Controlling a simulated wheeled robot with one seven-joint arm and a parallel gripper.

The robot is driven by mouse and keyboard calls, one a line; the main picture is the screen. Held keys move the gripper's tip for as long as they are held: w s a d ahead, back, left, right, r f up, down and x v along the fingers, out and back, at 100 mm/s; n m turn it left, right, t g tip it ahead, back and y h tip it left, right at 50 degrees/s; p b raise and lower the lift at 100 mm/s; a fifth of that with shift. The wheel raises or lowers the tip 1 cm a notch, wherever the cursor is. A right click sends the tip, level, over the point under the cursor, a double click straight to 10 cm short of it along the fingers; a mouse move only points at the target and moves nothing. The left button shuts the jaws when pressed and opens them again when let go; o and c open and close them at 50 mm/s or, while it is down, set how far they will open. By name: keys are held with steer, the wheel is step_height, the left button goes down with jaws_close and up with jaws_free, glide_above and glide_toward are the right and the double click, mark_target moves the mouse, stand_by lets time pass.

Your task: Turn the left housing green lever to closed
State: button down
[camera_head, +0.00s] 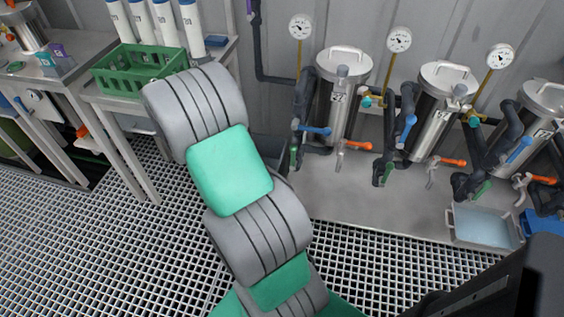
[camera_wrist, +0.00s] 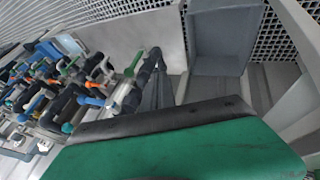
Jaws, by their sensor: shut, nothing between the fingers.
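The left housing (camera_head: 338,100) is a steel vessel with a domed lid by the wall. Its green lever (camera_head: 293,156) sits low on the dark pipework at its left and hangs roughly downward in the head view. What looks like the same green lever (camera_wrist: 134,64) sticks out from the dark pipes in the wrist view. My gripper (camera_wrist: 165,120) fills the bottom of the wrist view as a green body with a dark front edge. It is shut and empty, apart from the lever. In the head view my arm hides the gripper.
A blue lever (camera_head: 314,129) and an orange lever (camera_head: 355,145) sit close to the green one. A grey bin (camera_wrist: 222,38) stands beside the pipework. More housings (camera_head: 440,100) stand to the right. A bench with a green crate (camera_head: 135,72) is at left.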

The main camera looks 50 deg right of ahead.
mark_target(293, 158)
steer(key=s+d+f+m+g+b, duration=0.1)
steer(key=s+d+f, duration=0.6)
steer(key=d+f, duration=0.2)
steer(key=shift+x, duration=0.95)
steer(key=shift+s, duration=0.2)
steer(key=shift+s+r+m, duration=0.1)
steer(key=shift+s+m, duration=0.05)
steer(key=shift+m, duration=0.15)
